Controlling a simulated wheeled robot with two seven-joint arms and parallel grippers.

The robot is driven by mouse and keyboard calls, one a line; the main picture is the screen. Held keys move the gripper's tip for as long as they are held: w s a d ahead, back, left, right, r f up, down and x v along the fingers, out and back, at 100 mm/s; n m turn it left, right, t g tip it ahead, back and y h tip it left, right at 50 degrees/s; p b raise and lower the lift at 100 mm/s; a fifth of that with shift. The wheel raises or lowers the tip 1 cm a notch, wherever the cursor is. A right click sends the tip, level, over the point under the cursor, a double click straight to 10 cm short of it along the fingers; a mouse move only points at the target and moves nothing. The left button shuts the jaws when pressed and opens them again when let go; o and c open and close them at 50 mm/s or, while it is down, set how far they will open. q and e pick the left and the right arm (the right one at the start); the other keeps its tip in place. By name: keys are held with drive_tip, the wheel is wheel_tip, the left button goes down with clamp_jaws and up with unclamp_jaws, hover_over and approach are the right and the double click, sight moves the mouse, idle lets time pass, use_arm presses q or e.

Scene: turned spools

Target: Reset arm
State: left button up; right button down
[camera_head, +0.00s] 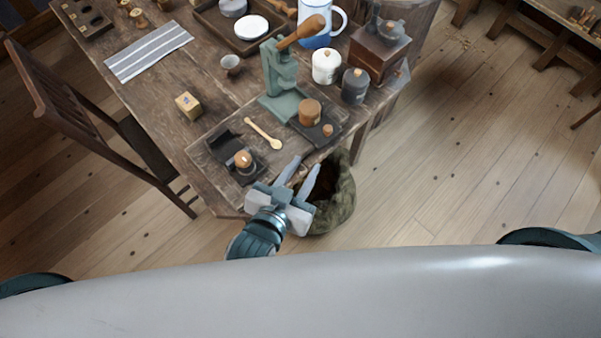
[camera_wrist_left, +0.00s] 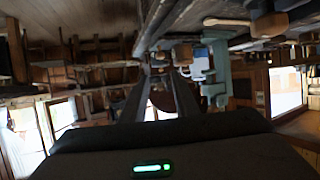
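My left gripper (camera_head: 307,164) is at the near edge of the wooden table (camera_head: 160,85) in the head view, over the opening of a dark cloth sack (camera_head: 340,200). Its two grey fingers stand apart with nothing visible between them. In the left wrist view the fingers (camera_wrist_left: 160,95) also show apart, and the picture appears turned over, with the table along the top. My right gripper is not in view.
Near the gripper are a dark holder with a wooden-topped piece (camera_head: 243,160), a wooden spoon (camera_head: 264,134) and a green lever press (camera_head: 281,80). A white jar (camera_head: 326,66) and dark jar (camera_head: 355,86) stand beyond. A chair (camera_head: 80,120) is left; right floor is clear.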

use_arm(q)
drive_tip(key=shift+s+a+r, duration=0.3)
drive_tip(key=shift+s, duration=0.25)
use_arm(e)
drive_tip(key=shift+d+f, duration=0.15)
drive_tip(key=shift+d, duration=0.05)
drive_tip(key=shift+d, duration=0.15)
